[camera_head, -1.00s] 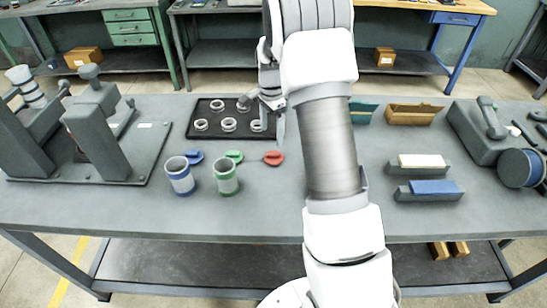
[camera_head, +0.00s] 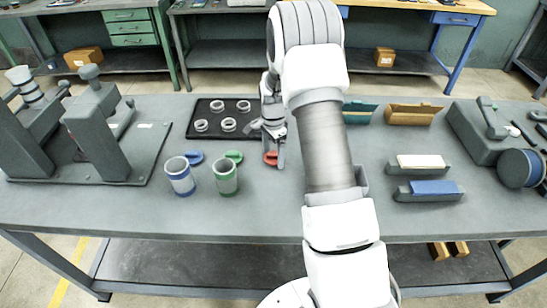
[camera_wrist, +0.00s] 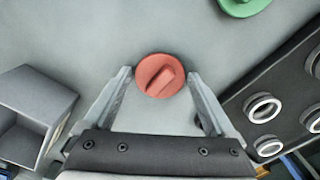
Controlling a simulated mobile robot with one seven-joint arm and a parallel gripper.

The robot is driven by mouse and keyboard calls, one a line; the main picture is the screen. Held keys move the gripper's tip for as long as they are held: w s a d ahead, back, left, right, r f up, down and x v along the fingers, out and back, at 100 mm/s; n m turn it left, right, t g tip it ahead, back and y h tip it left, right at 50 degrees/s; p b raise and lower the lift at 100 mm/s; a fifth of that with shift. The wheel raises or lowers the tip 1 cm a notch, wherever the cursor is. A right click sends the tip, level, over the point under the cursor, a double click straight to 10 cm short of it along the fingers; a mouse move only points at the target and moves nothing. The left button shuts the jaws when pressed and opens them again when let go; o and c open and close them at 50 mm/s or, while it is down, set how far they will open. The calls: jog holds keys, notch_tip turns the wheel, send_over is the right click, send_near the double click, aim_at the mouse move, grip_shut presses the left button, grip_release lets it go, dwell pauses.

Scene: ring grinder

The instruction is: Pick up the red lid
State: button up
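The red lid (camera_wrist: 158,77) is a round disc with a raised bar grip on top. It lies on the grey table, and in the head view (camera_head: 270,158) it is partly hidden by my gripper. My gripper (camera_wrist: 160,80) is open, with one finger on each side of the lid near the fingertips. The fingers look apart from its rim, though the small gaps are hard to judge. In the head view my gripper (camera_head: 274,160) is low over the table at the lid.
A green lid (camera_head: 234,156) and a blue lid (camera_head: 194,157) lie to the left. A green-banded cup (camera_head: 225,175) and a blue-banded cup (camera_head: 180,177) stand in front of them. A black tray (camera_head: 194,118) with several rings lies behind. The table front is clear.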

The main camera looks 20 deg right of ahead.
jog(key=c, duration=1)
jog(key=shift+r, duration=0.15)
